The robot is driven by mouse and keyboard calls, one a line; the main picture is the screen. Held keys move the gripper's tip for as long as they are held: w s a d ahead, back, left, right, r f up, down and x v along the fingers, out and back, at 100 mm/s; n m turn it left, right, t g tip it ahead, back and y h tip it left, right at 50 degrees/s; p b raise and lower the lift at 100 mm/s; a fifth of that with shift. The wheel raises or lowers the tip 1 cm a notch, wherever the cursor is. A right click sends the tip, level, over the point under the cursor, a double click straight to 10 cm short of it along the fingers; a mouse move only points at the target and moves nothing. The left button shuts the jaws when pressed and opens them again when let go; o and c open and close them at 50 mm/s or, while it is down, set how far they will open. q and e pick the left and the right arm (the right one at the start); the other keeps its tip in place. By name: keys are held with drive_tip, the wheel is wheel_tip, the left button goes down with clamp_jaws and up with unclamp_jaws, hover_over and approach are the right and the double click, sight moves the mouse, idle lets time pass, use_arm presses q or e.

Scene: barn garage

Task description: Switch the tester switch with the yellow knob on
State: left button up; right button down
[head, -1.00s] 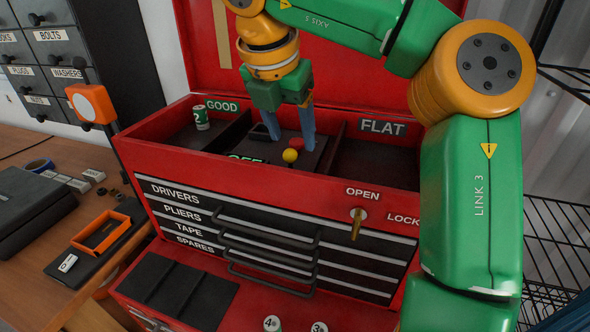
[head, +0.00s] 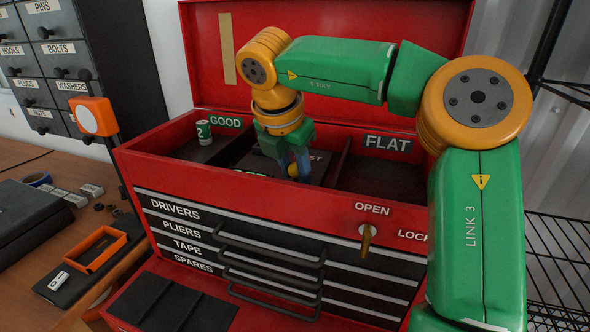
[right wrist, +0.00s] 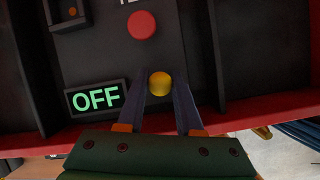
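The tester is a dark panel in the middle bay of the red toolbox. Its yellow knob (right wrist: 159,83) shows in the right wrist view between my fingertips, and partly in the head view (head: 292,170). A lit green sign (right wrist: 96,97) beside it reads OFF. A red round button (right wrist: 142,25) sits farther up the panel. My right gripper (right wrist: 160,84) reaches down into the bay, its blue-grey fingers drawn in to about the knob's width and appearing shut on it. In the head view my right gripper (head: 294,168) hides part of the panel. My left gripper is not in view.
The red toolbox (head: 330,196) has side bays marked GOOD (head: 226,122) and FLAT (head: 387,143). A green can (head: 204,132) stands in the GOOD bay. Its front wall and raised lid enclose the tester.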

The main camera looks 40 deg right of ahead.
drive_tip(key=y+p, duration=0.1)
drive_tip(key=p, duration=0.2)
drive_tip(key=d+r+g+y+p, duration=0.1)
drive_tip(key=p, duration=0.3)
drive_tip(key=shift+w+r+y, duration=0.15)
drive_tip(key=shift+r+y, duration=0.1)
drive_tip(key=shift+y, duration=0.05)
drive_tip(key=g+y+p, duration=0.1)
drive_tip(key=p, duration=0.1)
drive_tip(key=shift+w+d+f+p, duration=0.15)
drive_tip(key=shift+p, duration=0.25)
drive_tip(key=shift+w+d+f+y+b, duration=0.15)
drive_tip(key=shift+f+y+b, duration=0.25)
drive_tip(key=shift+f, duration=0.3)
drive_tip(key=shift+f+g+y, duration=0.1)
drive_tip(key=shift+g+y, duration=0.2)
drive_tip(key=c, duration=0.6)
unclamp_jaws()
